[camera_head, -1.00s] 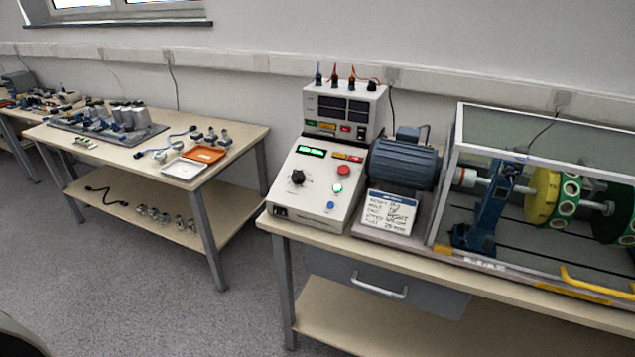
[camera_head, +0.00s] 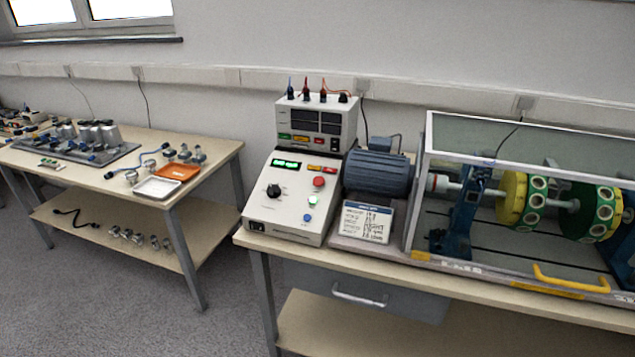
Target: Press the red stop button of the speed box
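The speed box (camera_head: 292,199) is a light grey console with a sloped front, standing at the left end of the near table. Its red stop button (camera_head: 319,182) is on the upper right of the slope. Below the red button are a lit green button (camera_head: 312,200) and a blue button (camera_head: 307,217). A black knob (camera_head: 273,190) is on the left, and a green display (camera_head: 286,164) is lit at the top. Neither of my grippers shows in the head view.
A meter unit (camera_head: 316,123) with cable plugs stands behind the box. A blue motor (camera_head: 377,170), a sign (camera_head: 366,220) and a framed rotor rig (camera_head: 520,200) are to the right. Another table (camera_head: 225,160) with trays and parts stands left. Grey floor (camera_head: 110,310) is clear in front.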

